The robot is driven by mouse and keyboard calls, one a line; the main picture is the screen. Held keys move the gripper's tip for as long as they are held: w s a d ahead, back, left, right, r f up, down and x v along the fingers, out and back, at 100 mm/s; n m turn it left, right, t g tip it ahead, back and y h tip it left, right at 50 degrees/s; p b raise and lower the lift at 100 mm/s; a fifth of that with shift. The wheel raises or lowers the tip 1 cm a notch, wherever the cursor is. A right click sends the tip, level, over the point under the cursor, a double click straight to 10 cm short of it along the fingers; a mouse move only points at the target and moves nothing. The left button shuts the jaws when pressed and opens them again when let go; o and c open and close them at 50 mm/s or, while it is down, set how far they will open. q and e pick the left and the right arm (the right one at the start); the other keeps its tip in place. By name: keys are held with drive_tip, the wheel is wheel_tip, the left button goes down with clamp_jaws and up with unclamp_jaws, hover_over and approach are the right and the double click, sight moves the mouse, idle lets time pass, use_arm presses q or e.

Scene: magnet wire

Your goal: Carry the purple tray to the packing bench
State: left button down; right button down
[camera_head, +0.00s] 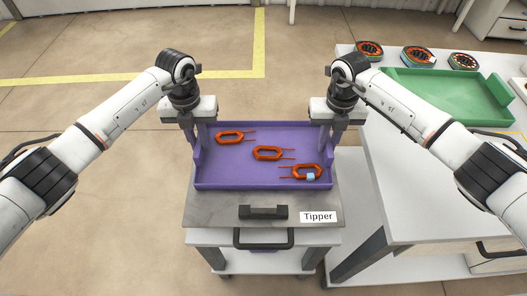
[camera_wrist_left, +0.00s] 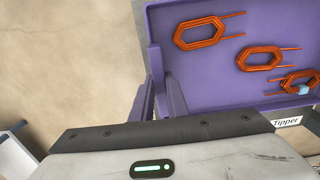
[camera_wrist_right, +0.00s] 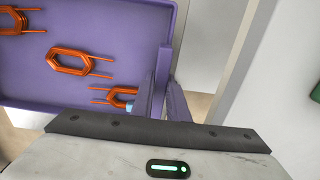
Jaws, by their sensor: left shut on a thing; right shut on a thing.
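The purple tray (camera_head: 215,176) is on or just above the grey top of the cart labelled Tipper; I cannot tell if it touches. It holds three orange wire coils (camera_head: 268,153), and a small light-blue block (camera_head: 311,176) sits at the coil on the right. My left gripper (camera_head: 194,143) is shut on the tray's left side wall, also seen in the left wrist view (camera_wrist_left: 157,100). My right gripper (camera_head: 334,143) is shut on the right side wall, also seen in the right wrist view (camera_wrist_right: 165,100). The jaws hide parts of both walls.
A white bench (camera_head: 405,180) stands close to the right of the cart (camera_head: 215,208). It carries a green tray (camera_head: 440,88) and several round coils (camera_head: 418,54) at the back. Open floor with yellow lines (camera_head: 130,78) lies behind and to the left.

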use_arm(q)
drive_tip(key=shift+w+r, duration=0.1)
drive_tip(key=shift+r, duration=0.05)
use_arm(e)
drive_tip(key=shift+w+r, duration=0.1)
drive_tip(key=shift+r, duration=0.05)
